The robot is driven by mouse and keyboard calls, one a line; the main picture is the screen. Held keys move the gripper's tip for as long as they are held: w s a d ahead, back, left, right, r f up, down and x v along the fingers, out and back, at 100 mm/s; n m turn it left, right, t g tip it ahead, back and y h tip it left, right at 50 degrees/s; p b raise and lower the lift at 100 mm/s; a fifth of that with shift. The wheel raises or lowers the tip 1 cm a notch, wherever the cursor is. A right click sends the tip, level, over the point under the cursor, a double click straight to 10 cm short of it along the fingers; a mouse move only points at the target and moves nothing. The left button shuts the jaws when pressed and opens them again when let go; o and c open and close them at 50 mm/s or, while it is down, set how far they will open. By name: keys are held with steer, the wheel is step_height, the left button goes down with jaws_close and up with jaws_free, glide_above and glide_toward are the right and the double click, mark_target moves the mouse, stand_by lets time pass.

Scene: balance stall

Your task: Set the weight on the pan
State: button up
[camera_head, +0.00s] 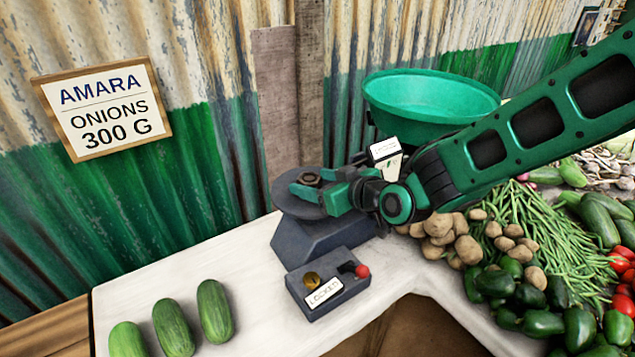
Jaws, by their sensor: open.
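A dark round pan (290,207) tops a grey scale body (318,236) on the white counter. A small dark weight with a brownish top (309,178) stands on this pan. My gripper (303,184) is over the pan with its green fingers apart, one on each side of the weight. Whether either finger touches the weight cannot be told. My wrist and arm hide the right part of the scale.
A small grey box (327,285) with a red knob, a brass disc and a label reading "LOCKED" sits in front of the scale. Cucumbers (214,310) lie front left. Potatoes (440,232), beans and peppers crowd the right. A wall sign (103,107) reads "AMARA ONIONS 300 G".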

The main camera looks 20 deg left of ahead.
steer(key=v, duration=1.1)
steer(key=shift+s+d, duration=0.2)
steer(key=shift+d, duration=0.1)
steer(key=shift+d+r, duration=0.1)
steer(key=w+d+f+m+g+h, duration=0.1)
steer(key=d+f+m+h, duration=0.3)
steer(key=d, duration=1.1)
steer(key=d+m+h, duration=0.3)
steer(key=d+h, duration=0.2)
steer(key=d, duration=1)
steer(key=s+d+m+g+h, duration=0.1)
steer(key=s+d+m, duration=0.1)
steer(key=s+d, duration=0.3)
steer(key=s+d+m+g+h, duration=0.1)
steer(key=s+d+m+g, duration=0.15)
steer(key=d, duration=0.45)
steer(key=s+d+r+m+g, duration=0.1)
steer(key=s+d+m+g, duration=0.2)
steer(key=s, duration=1.2)
steer(key=d+m, duration=0.3)
steer(key=d, duration=0.1)
steer(key=shift+s+d, duration=0.1)
steer(key=shift+d, duration=0.05)
